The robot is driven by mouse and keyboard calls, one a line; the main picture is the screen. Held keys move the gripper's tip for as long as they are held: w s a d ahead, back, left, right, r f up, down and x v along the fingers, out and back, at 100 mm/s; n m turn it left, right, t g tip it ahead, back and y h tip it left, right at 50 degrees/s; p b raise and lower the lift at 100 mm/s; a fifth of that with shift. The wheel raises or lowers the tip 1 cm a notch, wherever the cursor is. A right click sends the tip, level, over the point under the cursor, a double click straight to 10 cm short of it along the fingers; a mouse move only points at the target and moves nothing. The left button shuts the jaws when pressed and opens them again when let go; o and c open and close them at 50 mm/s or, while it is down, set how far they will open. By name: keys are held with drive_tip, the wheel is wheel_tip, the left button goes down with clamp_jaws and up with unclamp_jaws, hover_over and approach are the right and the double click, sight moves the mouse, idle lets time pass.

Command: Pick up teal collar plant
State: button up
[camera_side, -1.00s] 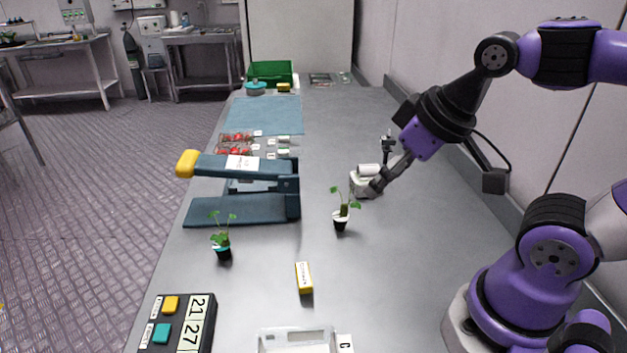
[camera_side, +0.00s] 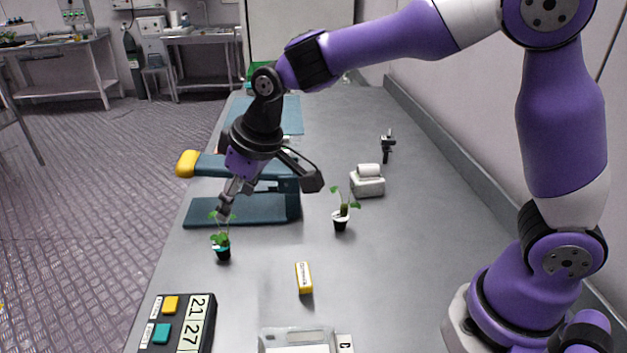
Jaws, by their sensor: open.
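The teal collar plant (camera_side: 221,246) stands upright in a small black pot with a teal collar, near the left edge of the bench in the side view. My gripper (camera_side: 224,214) is open and tilted downward, just above this plant, with its fingertips at the level of the top leaves. Whether the fingers touch the leaves I cannot tell. A second plant (camera_side: 341,220) in a black pot with a white collar stands further right.
A blue press-like device (camera_side: 240,211) with a yellow handle stands behind the plant. A black panel (camera_side: 207,330) with number display is in front. A white label printer (camera_side: 367,182) stands at the right. Bench between the plants is clear.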

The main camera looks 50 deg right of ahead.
sight(225, 235)
drive_tip(key=x, duration=1.1)
drive_tip(key=shift+s+a, duration=0.1)
drive_tip(key=shift+a, duration=0.15)
drive_tip(key=c, duration=1)
